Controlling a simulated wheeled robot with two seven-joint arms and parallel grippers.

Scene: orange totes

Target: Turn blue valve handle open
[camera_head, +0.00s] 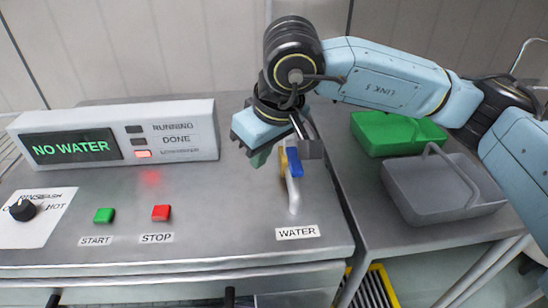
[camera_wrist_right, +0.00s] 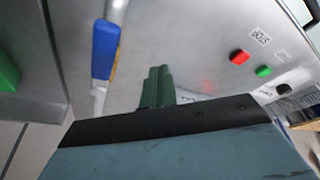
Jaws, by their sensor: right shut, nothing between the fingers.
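The blue valve handle (camera_head: 295,162) sits on a pale pipe (camera_head: 293,196) above the WATER label (camera_head: 297,232) on the steel counter. It points roughly along the pipe. In the right wrist view the blue handle (camera_wrist_right: 105,48) is left of the fingers. My right gripper (camera_head: 260,158) is just left of the handle in the head view, with a visible gap. Its green fingers (camera_wrist_right: 158,88) are together and empty. My left gripper is in neither view.
A control box (camera_head: 120,137) reads NO WATER. Green START (camera_head: 104,215) and red STOP (camera_head: 161,213) buttons and a black knob (camera_head: 23,210) lie left of the valve. A green tote (camera_head: 396,132) and a grey basket (camera_head: 442,190) stand on the right table.

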